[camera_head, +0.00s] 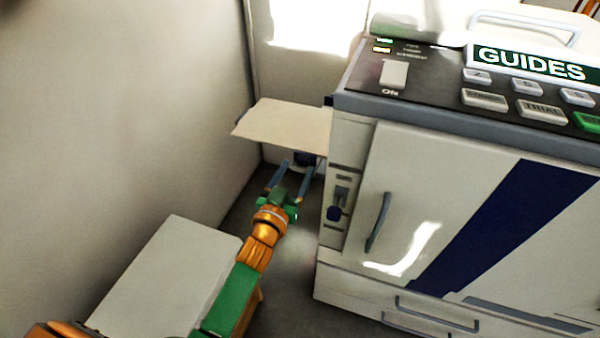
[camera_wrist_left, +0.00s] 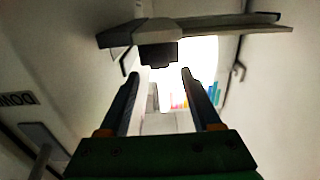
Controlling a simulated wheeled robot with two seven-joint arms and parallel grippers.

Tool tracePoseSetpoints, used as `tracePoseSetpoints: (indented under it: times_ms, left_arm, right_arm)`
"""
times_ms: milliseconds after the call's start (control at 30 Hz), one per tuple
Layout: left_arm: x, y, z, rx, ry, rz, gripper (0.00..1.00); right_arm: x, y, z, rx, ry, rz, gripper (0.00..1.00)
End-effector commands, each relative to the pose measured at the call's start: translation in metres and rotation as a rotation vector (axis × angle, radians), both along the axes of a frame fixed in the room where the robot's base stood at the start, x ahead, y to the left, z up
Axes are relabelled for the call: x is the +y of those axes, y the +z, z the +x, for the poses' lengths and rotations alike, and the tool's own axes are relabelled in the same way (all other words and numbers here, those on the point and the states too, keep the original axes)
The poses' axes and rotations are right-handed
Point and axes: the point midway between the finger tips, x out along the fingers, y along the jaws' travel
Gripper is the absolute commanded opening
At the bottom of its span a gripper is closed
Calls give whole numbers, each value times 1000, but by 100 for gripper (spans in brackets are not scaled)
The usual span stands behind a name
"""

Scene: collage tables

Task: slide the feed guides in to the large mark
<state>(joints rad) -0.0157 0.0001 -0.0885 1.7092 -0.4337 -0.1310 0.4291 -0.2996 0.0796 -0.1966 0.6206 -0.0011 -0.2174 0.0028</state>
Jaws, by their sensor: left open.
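The feed tray with a cream sheet (camera_head: 285,124) sticks out from the left side of the copier-like machine (camera_head: 450,200). A dark end piece (camera_head: 328,100), perhaps a feed guide, shows at the tray's machine end. The size marks cannot be made out. A dark block (camera_head: 304,158) hangs under the tray; it also shows in the left wrist view (camera_wrist_left: 158,54). My left gripper (camera_head: 298,168) is open below the tray, its fingers pointing toward the block. In the left wrist view, the fingers (camera_wrist_left: 160,76) are apart with nothing between them. My right gripper is out of view.
The machine's top panel carries a sign reading GUIDES (camera_head: 530,64), several buttons and an ON switch (camera_head: 393,74). A pale box (camera_head: 165,275) stands at lower left, near the wall (camera_head: 120,110).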

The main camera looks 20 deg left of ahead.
Motion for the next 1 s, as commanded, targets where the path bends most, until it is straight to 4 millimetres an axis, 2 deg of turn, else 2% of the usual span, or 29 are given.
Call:
tracePoseSetpoints:
  times_ms: [100, 200, 467, 500, 533, 733, 1000]
  left_arm:
    - [-1, -1, 18, 0, -1, 0, 65]
    - [-1, 0, 26, 1, -1, 0, 65]
    - [-1, -1, 29, 4, -1, 0, 65]
    - [-1, -1, 29, 4, -1, 0, 62]
    - [-1, -1, 29, 4, -1, 0, 54]
    - [-1, -1, 29, 4, -1, 0, 0]
    - [-1, -1, 29, 4, -1, 0, 0]
  right_arm:
    - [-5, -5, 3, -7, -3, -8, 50]
    - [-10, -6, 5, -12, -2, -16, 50]
    - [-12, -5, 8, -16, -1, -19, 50]
    - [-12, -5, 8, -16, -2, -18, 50]
    - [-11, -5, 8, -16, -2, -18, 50]
    - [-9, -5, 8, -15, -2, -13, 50]
    - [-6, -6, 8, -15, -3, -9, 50]
